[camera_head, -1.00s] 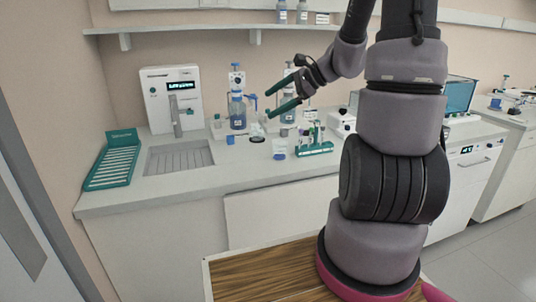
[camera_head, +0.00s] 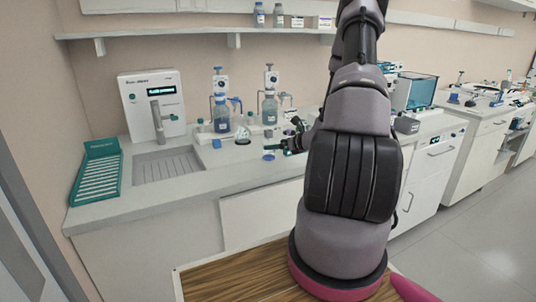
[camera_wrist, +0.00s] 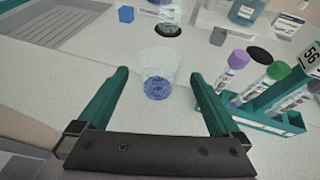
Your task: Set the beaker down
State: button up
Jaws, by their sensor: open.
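A small clear beaker (camera_wrist: 160,65) with blue liquid at its bottom stands upright on the white counter (camera_wrist: 90,95). In the head view its blue part (camera_head: 268,156) shows near the counter's front. My gripper (camera_wrist: 160,76) is open, with one green finger on each side of the beaker and a visible gap to both. In the head view my gripper (camera_head: 281,149) is low over the counter, partly hidden by my arm.
A green tube rack (camera_wrist: 262,122) with capped tubes stands close right of my right finger. A blue cube (camera_wrist: 126,14) and a dark round disc (camera_wrist: 168,30) lie beyond the beaker. A sink (camera_head: 166,166) is at left.

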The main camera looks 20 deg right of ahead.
jog(key=shift+x, duration=3.05)
jog(key=c, duration=1.4)
